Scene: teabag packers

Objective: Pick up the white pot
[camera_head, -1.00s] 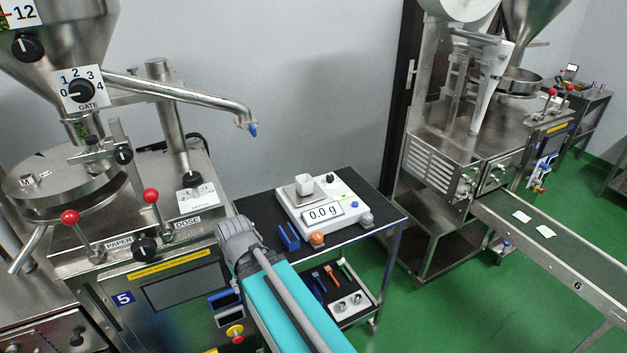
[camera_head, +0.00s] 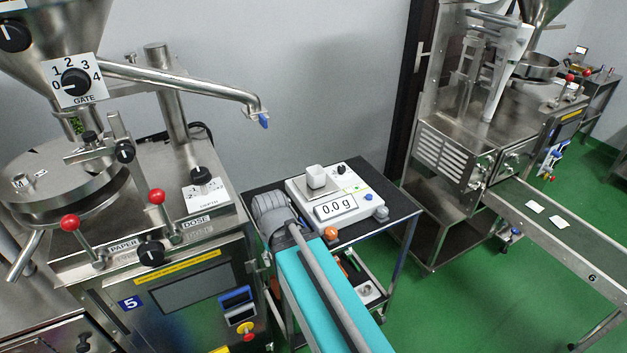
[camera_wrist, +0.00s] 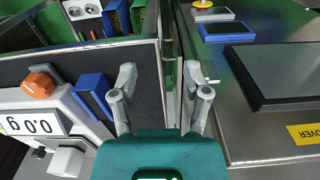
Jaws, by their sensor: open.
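The white pot (camera_head: 316,177) is a small, square, open-topped cup standing upright on the pan of the white scale (camera_head: 353,204), which reads 0.0 g. In the wrist view, the scale (camera_wrist: 22,103) appears upside down at the left, with a white block that looks like the pot (camera_wrist: 66,161) at the bottom left. My gripper (camera_wrist: 160,80) is open, with nothing between its fingers. It is apart from the pot, over the gap between the black table and the machine panel.
The scale stands on a black-topped table (camera_head: 399,211). An orange knob (camera_wrist: 38,86) and a blue holder (camera_wrist: 93,95) are near it. The steel machine (camera_head: 165,235) with red-knobbed levers stands close at the left; its spout (camera_head: 190,82) reaches above the table. A conveyor (camera_head: 560,235) is at the right.

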